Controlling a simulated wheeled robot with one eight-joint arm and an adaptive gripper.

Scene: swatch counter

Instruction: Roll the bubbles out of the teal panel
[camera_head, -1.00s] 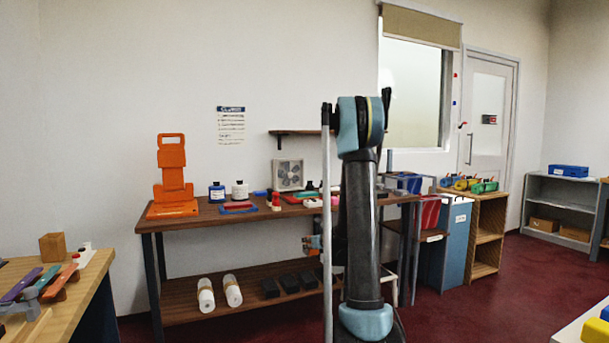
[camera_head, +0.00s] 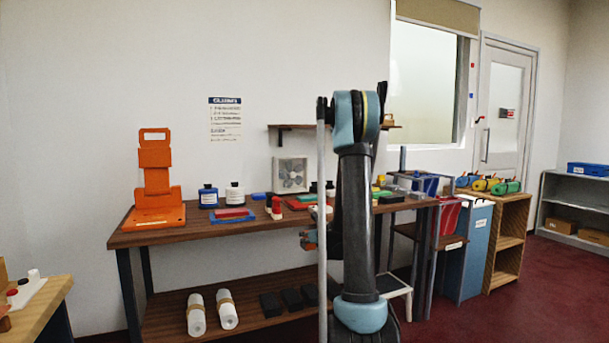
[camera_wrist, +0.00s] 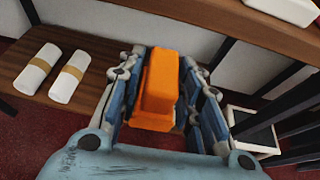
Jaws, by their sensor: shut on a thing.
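My gripper (camera_wrist: 160,80) is shut on an orange block-like thing (camera_wrist: 158,88), which fills the space between its fingers in the wrist view. Whether this is a roller's handle I cannot tell. In the head view my gripper (camera_head: 309,240) shows only partly, low in front of the workbench and mostly behind my arm. Small coloured panels lie on the bench top, among them a red one on a blue one (camera_head: 232,215) and a green one (camera_head: 307,197).
A light wooden table (camera_head: 45,307) is at left. A step stool (camera_head: 396,287) stands right of my arm.

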